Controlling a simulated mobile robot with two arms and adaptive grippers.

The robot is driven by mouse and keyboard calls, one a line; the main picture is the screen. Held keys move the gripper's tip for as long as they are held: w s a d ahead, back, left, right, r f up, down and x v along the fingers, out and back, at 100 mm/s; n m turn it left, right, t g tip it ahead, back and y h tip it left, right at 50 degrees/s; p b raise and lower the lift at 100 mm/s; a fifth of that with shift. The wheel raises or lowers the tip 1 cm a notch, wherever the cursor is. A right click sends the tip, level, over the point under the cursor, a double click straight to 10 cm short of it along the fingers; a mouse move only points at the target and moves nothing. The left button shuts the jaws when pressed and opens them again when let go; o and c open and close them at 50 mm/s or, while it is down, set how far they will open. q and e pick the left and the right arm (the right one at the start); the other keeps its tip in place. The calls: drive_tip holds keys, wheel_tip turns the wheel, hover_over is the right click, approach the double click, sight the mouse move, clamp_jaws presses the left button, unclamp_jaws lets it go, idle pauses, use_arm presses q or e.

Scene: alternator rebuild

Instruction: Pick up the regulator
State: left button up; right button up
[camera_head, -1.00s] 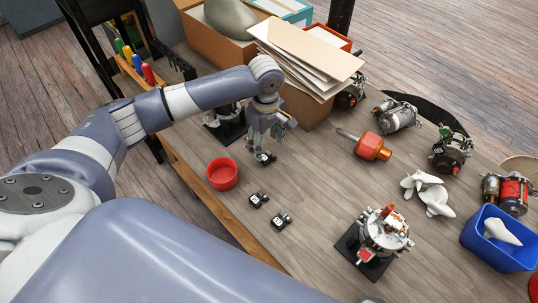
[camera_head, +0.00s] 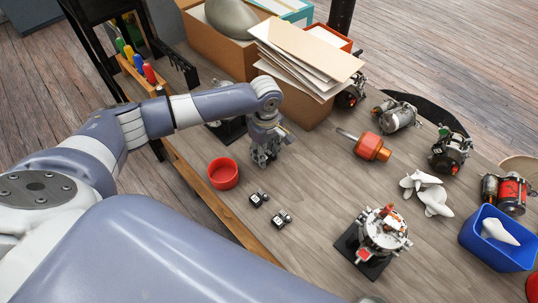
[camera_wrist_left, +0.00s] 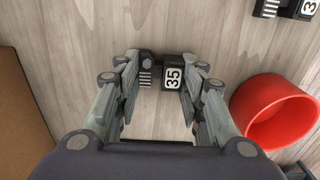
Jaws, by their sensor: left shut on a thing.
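The regulator, a small black block with a white "35" label (camera_wrist_left: 173,76), sits between the fingertips in the left wrist view. My left gripper (camera_wrist_left: 160,82) is shut on it, with one finger at each side. In the head view my left gripper (camera_head: 263,157) points down at the table, left of the cardboard box, and its fingers hide most of the regulator. I cannot tell whether the regulator touches the wood. My right gripper is not in view.
Two similar small black blocks (camera_head: 258,199) (camera_head: 281,220) lie in front of the gripper. A red bowl (camera_head: 223,173) stands close by at left. A cardboard box (camera_head: 304,107) topped with papers stands behind. An orange-handled tool (camera_head: 371,147) and an alternator assembly (camera_head: 384,232) lie to the right.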

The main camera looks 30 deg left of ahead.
use_arm(q)
drive_tip(key=shift+r, duration=0.15)
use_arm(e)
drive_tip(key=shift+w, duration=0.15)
use_arm(q)
wheel_tip(320, 180, up, 10)
drive_tip(key=shift+b, duration=0.4)
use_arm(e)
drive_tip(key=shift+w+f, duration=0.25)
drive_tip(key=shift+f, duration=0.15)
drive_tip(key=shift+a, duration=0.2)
